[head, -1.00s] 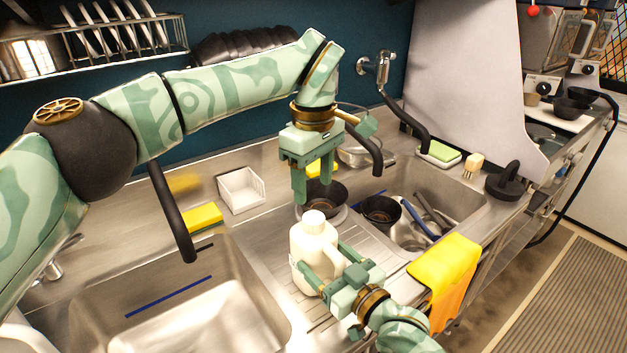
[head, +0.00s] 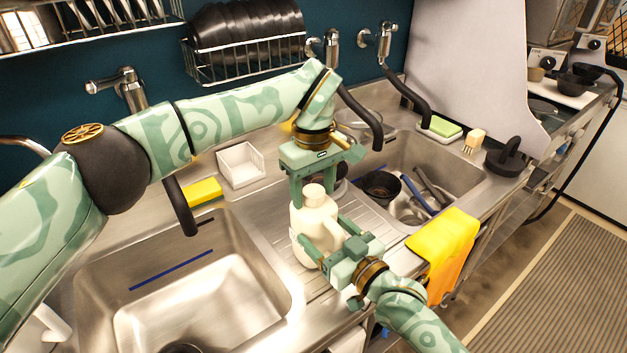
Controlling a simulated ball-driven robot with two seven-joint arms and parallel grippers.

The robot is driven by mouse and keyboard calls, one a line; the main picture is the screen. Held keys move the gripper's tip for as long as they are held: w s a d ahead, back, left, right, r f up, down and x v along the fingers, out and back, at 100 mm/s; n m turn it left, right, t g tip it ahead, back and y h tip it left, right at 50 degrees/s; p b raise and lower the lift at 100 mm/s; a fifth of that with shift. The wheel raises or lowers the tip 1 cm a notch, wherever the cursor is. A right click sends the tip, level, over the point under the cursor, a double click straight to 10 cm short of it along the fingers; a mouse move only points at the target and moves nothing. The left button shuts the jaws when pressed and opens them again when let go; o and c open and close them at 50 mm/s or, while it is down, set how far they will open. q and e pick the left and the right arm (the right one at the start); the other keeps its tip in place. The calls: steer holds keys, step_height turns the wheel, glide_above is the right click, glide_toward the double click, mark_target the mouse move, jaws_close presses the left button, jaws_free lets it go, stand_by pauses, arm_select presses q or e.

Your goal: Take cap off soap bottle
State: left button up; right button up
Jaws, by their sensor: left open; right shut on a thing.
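The cream soap bottle (head: 303,222) stands upright on the ribbed drainboard between the two sinks. Its cap (head: 314,194) is on top. My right gripper (head: 318,252) is shut on the bottle's body from the front right. My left gripper (head: 312,198) points down with its fingers open at the height of the cap. One finger shows left of the cap and the other is right of or behind it. I cannot tell whether the fingers touch the cap.
A large empty sink (head: 190,290) lies to the left, and a smaller sink with a dark pan (head: 381,186) to the right. A white square container (head: 241,165) and a yellow sponge (head: 203,192) sit behind. A yellow cloth (head: 443,250) hangs over the front edge.

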arm_select(q)
steer(key=c, duration=1)
